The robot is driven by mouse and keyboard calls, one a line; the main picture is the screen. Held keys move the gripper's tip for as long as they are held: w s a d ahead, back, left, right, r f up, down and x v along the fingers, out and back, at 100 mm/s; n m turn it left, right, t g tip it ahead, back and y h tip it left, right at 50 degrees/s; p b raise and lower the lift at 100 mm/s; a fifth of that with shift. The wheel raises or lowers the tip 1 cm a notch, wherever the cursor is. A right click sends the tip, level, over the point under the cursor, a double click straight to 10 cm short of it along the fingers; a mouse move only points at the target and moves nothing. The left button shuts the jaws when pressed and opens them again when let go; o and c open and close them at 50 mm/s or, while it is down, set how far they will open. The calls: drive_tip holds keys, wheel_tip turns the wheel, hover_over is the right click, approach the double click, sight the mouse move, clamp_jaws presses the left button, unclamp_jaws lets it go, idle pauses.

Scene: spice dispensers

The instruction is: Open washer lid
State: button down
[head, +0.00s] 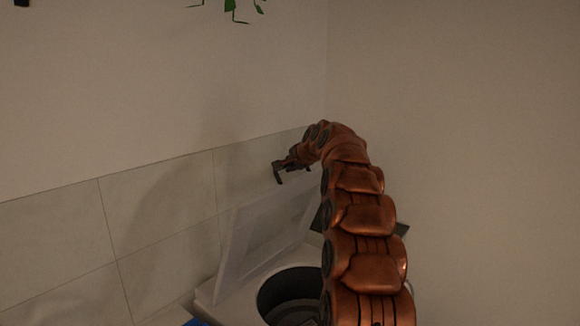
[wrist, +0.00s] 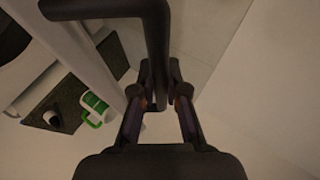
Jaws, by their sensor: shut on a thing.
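The white washer (head: 232,306) stands low in the head view, its round dark drum opening (head: 290,290) uncovered. Its pale lid (head: 262,226) is raised and tilted up near the tiled wall. My gripper (head: 284,168) is just above the lid's upper edge. In the wrist view my gripper (wrist: 160,98) is shut on a dark bent bar (wrist: 156,42), which rises between the fingers and turns left. I cannot tell whether the bar joins the lid. A pale edge, probably the lid's (wrist: 84,58), runs left of the fingers. My arm hides the washer's right side.
In the wrist view a green and white mug (wrist: 95,106) and a small dark cup (wrist: 52,118) rest on a dark mat (wrist: 70,92). Plain walls close in behind and to the right. A blue thing (head: 196,322) shows at the bottom edge.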

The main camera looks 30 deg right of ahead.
drive_tip(key=shift+s+d+r, duration=0.1)
drive_tip(key=shift+d+r, duration=0.25)
drive_tip(key=shift+r, duration=0.15)
drive_tip(key=c, duration=1.6)
unclamp_jaws()
drive_tip(key=shift+o, duration=0.7)
drive_tip(key=shift+s+d, duration=0.1)
drive_tip(key=shift+s, duration=0.05)
drive_tip(key=shift+o, duration=1)
drive_tip(key=shift+f, duration=0.1)
drive_tip(key=shift+o, duration=0.4)
drive_tip(key=shift+a+f, duration=0.2)
drive_tip(key=shift+a, duration=0.1)
drive_tip(key=d+v, duration=0.1)
drive_tip(key=v, duration=1)
drive_tip(key=shift+s+a+r, duration=0.25)
drive_tip(key=shift+s+a, duration=0.1)
drive_tip(key=shift+a, duration=0.2)
